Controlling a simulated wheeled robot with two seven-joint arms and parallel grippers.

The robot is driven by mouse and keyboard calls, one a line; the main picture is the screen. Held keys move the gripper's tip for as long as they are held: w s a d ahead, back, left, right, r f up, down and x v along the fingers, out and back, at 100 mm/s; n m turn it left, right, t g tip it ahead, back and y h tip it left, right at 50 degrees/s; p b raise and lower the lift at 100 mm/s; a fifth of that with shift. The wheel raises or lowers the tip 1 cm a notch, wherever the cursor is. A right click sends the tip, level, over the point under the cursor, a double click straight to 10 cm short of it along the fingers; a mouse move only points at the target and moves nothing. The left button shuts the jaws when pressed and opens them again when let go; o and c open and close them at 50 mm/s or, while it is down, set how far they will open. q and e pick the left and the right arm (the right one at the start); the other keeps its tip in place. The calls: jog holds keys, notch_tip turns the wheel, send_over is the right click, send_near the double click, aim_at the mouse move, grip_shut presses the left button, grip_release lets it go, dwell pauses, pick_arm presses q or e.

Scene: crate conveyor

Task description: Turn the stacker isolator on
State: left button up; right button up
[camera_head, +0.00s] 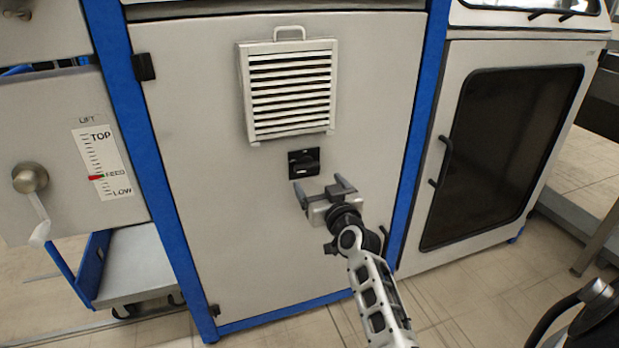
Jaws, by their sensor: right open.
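The isolator (304,162) is a small black rotary switch on a square plate, set in the grey cabinet door below a louvred vent. Its knob appears to lie roughly level, and I cannot read any marks on it. My right gripper (321,188) is open and empty, just below the isolator and a little to its right. Its two fingers point up toward the panel, and in the picture they sit just under the switch plate. I cannot tell how far they are from the panel. My left gripper does not show.
The louvred vent (290,90) with a handle on top sits above the switch. Blue frame posts (150,165) flank the grey door (225,230). At left are a crank knob (30,178) and a TOP/FEED/LOW lift scale (102,162). A dark-windowed door (500,150) stands at right.

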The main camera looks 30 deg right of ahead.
aim_at(309, 169)
jog(key=b+x, duration=0.2)
jog(key=x, duration=0.4)
jog(key=shift+w+f+b, duration=0.1)
jog(key=shift+f+b, duration=0.05)
jog(key=shift+b, duration=0.2)
jog(key=shift+w+d, duration=0.1)
jog(key=shift+w, duration=0.45)
jog(key=c, duration=1)
